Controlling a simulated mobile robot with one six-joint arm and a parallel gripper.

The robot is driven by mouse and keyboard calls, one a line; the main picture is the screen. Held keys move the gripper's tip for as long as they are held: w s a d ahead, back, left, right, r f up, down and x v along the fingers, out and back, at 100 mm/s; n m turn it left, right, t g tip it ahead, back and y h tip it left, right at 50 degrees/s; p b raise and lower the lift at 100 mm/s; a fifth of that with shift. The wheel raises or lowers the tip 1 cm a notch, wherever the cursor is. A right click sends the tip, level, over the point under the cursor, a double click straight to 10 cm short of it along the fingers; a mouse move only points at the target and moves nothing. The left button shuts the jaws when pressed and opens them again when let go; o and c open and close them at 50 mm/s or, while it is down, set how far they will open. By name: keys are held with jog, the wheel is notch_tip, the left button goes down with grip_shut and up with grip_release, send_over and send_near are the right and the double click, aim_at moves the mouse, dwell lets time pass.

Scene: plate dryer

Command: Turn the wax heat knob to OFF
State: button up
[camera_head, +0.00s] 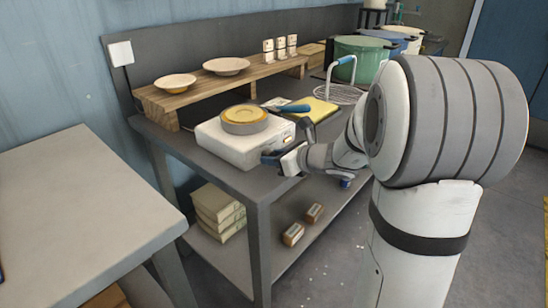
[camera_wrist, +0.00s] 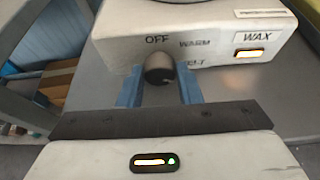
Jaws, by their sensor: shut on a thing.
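The white wax heater (camera_head: 222,147) stands on the grey bench with a round pan of yellow wax (camera_head: 244,119) on top. Its front shows in the wrist view (camera_wrist: 118,45), with a WAX label and a lit orange indicator. The dark round heat knob (camera_wrist: 160,69) sits below the word OFF, with WARM and a partly hidden MELT to its right. I cannot tell where its pointer is. My gripper (camera_wrist: 159,82) is shut on the knob, one blue finger on each side. In the head view my gripper (camera_head: 274,158) is at the heater's front and hides the knob.
A blue-handled tool (camera_head: 292,108) and a yellow pad (camera_head: 318,110) lie behind the heater. A wire basket (camera_head: 340,94) and a green pot (camera_head: 360,60) stand farther right. A wooden riser (camera_head: 205,92) holds two bowls. Another grey table (camera_head: 75,195) is at left.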

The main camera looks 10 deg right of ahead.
jog(key=shift+c, duration=1.3)
jog(key=shift+f, duration=0.1)
jog(key=shift+a+b, duration=0.1)
jog(key=shift+b, duration=0.4)
jog(key=n+b, duration=0.1)
jog(key=b, duration=0.2)
jog(key=shift+f+t+h, duration=0.3)
jog(key=shift+h, duration=0.1)
jog(key=n+h+b, duration=0.1)
jog(key=n+b, duration=0.1)
jog(key=b, duration=0.3)
jog(key=shift+s+t+b, duration=0.1)
jog(key=shift+t+b, duration=0.2)
jog(key=shift+r+n+b, duration=0.15)
jog(key=shift+n+b, duration=0.35)
jog(key=shift+b, duration=0.7)
jog(key=shift+r, duration=0.1)
jog(key=o, duration=0.9)
jog(key=shift+t, duration=0.4)
